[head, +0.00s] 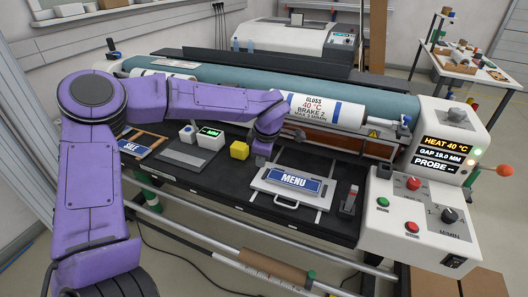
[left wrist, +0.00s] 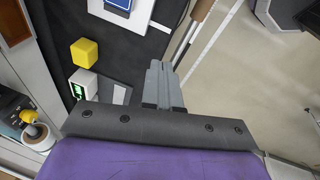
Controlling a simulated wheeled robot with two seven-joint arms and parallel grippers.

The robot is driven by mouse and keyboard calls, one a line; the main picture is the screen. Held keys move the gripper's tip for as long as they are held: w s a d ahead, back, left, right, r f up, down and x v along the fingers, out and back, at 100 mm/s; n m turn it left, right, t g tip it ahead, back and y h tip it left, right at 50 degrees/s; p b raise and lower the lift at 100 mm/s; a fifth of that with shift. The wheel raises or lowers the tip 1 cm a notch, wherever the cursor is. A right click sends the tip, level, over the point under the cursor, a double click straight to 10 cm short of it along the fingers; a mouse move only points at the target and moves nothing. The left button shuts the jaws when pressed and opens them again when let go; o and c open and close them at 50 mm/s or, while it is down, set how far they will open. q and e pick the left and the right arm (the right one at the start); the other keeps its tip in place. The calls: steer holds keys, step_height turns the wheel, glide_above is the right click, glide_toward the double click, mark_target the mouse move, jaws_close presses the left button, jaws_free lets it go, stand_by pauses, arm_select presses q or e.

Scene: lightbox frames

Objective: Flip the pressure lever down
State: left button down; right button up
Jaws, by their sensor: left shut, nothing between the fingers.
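A lever with an orange ball end (head: 505,170) sticks out to the right from the right end of the laminating machine (head: 459,120). It looks roughly level, and no label on it is readable. My left gripper (head: 260,160) is shut and empty above the black bed, beside the yellow cube and left of the MENU board. It is far left of the orange-ended lever. In the left wrist view its closed grey fingers (left wrist: 160,72) point at the bed's edge, and the lever is not seen there. My right gripper is not in view.
The bed holds a MENU board (head: 293,180), a yellow cube (head: 239,150) and a small green-display meter (head: 210,133). A control panel (head: 400,213) has red and green buttons and a black dial. A brown roll (head: 275,268) hangs in front.

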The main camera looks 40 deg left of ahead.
arm_select(q)
steer(key=s+d+f+m+t+y+b, duration=0.1)
steer(key=s+f+m+t+b, duration=0.2)
steer(key=f, duration=0.6)
steer(key=s+d+f+m+y+b, duration=0.1)
steer(key=s+f+m+y, duration=0.2)
steer(key=f, duration=0.6)
steer(key=s+d+f+m+t+b, duration=0.1)
steer(key=s+f+m+t+b, duration=0.15)
steer(key=s+f, duration=0.45)
steer(key=s+d+f+m+g+h+b, duration=0.1)
steer(key=s+f+m+g, duration=0.1)
steer(key=s+f, duration=0.5)
steer(key=s+d+f+m+g+h+b, duration=0.1)
steer(key=s+f+m+h, duration=0.1)
steer(key=s+f+m, duration=0.3)
steer(key=s+f, duration=0.3)
steer(key=s, duration=0.2)
steer(key=shift+s+d+g+b, duration=0.35)
steer(key=shift+s+d, duration=0.05)
steer(key=shift+m, duration=0.25)
